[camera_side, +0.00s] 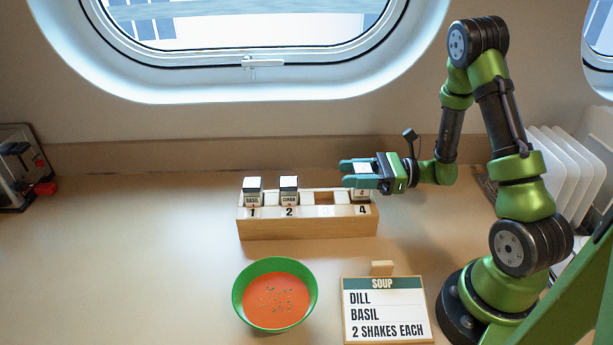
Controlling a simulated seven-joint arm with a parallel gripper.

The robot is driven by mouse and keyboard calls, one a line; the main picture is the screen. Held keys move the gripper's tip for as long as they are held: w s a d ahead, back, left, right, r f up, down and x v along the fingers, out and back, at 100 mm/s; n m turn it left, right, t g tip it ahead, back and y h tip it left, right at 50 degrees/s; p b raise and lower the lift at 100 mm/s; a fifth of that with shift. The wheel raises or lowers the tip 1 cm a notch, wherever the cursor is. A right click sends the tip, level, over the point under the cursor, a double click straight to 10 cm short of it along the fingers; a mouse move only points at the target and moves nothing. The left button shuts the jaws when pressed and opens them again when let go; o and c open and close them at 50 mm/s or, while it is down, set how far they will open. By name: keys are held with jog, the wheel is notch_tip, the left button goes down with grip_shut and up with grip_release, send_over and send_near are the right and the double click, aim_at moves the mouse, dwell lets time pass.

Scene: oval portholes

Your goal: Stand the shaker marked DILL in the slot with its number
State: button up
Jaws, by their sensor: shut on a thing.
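A wooden rack (305,228) with white number plates stands on the counter; I can read 1, 2 and 4. The BASIL shaker (252,190) stands at 1, and another shaker (289,190), its label perhaps CUMIN, stands at 2. The place between 2 and 4 looks empty. My gripper (346,172) is over the rack's right end, shut on a white-topped shaker (362,192) at 4. The fingers hide most of this shaker, and its label is not readable. It looks upright, but I cannot tell whether it rests fully in the slot.
A green bowl (237,305) of red soup stands in front of the rack. A sign (386,310) reads SOUP, DILL, BASIL, 2 SHAKES EACH. White plates (565,165) stand in a holder at right. The counter at left is clear up to a dark appliance (20,165).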

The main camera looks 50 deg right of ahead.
jog(key=shift+f, duration=1.6)
dwell(0.9)
jog(key=o, duration=1.1)
jog(key=shift+o, duration=0.7)
jog(key=o, duration=0.3)
jog(key=shift+r, duration=3.5)
